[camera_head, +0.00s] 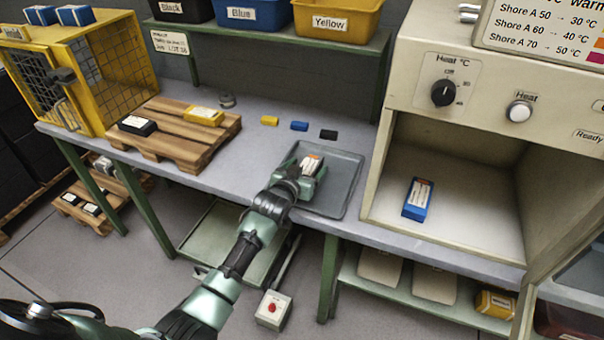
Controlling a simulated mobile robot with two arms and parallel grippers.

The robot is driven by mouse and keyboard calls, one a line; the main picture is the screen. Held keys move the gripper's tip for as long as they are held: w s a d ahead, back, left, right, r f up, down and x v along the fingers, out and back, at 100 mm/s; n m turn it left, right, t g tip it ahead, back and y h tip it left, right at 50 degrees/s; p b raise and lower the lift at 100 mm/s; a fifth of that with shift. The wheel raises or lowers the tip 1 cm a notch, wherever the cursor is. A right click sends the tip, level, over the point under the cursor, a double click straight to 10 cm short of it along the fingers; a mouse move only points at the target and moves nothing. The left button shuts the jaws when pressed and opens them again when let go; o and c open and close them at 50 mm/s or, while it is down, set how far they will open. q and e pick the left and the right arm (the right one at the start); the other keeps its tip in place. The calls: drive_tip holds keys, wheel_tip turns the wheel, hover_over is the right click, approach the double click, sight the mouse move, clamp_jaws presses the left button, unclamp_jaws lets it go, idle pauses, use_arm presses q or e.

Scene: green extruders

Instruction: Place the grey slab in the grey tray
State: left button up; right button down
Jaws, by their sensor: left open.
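The grey tray (344,187) lies on the bench, left of the heating cabinet. A small grey slab (311,163) with a white and orange label shows at the far end of my left gripper, over the tray's left half. My left gripper (308,173) reaches in from the lower left and is open around or just at the slab. The hand hides the slab's near part, so I cannot tell whether it rests on the tray floor. My right gripper is not in view.
A blue labelled block (417,199) stands in the open heating cabinet (470,190). A wooden pallet (170,140) holds a black block (137,125) and a yellow block (203,116). Small yellow, blue and black pieces lie behind the tray. The bench between pallet and tray is clear.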

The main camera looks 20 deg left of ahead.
use_arm(q)
drive_tip(key=v, duration=1.2)
drive_tip(key=shift+r, duration=0.1)
